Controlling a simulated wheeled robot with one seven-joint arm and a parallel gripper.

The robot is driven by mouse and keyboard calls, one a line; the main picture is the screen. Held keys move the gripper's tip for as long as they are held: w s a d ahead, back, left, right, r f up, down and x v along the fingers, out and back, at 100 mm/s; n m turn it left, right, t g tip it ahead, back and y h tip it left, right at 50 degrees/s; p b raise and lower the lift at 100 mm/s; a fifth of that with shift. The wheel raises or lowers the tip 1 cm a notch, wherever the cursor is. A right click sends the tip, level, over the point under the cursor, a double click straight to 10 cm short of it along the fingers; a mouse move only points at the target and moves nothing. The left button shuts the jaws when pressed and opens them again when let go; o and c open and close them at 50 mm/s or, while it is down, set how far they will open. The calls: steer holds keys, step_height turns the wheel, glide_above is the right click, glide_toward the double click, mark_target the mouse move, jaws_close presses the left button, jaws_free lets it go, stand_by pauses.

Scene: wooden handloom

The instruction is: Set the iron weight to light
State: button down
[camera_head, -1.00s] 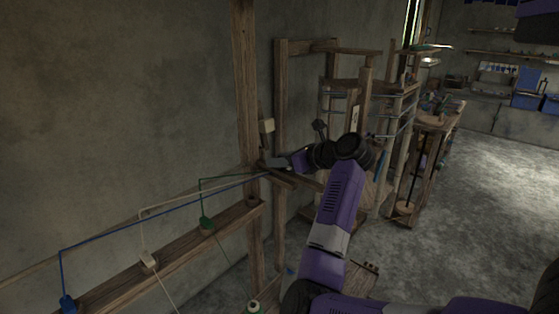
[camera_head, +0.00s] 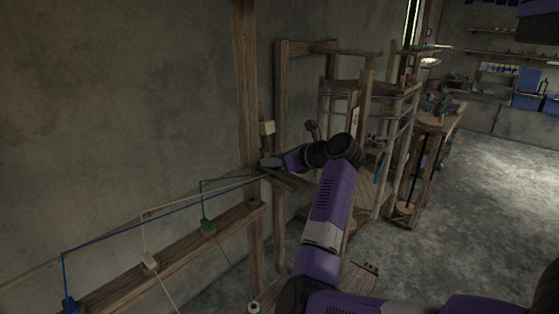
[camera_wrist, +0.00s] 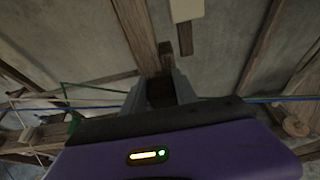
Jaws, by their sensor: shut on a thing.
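My gripper (camera_head: 267,163) is at the upright wooden post (camera_head: 246,95), near the inner ends of the coloured threads. In the wrist view my gripper (camera_wrist: 160,88) has its two grey fingers either side of a dark block (camera_wrist: 160,95) and is shut on it. The block is largely hidden by the fingers and the palm, and I cannot tell for sure whether it is the iron weight. No marking for light shows. A pale block (camera_head: 267,127) sits on the post just above my gripper, and it also shows in the wrist view (camera_wrist: 186,9).
The loom frame (camera_head: 330,44) stands behind my arm. The concrete floor at right (camera_head: 480,200) is clear.

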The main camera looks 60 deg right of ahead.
steer(key=shift+w+d, duration=0.2)
steer(key=shift+w, duration=0.9)
steer(key=shift+r, duration=0.1)
steer(key=c, duration=1)
jaws_free()
steer(key=shift+w, duration=0.1)
steer(key=shift+o, duration=0.2)
steer(key=v, duration=0.7)
steer(key=shift+s+a, duration=0.1)
steer(key=shift+s, duration=0.3)
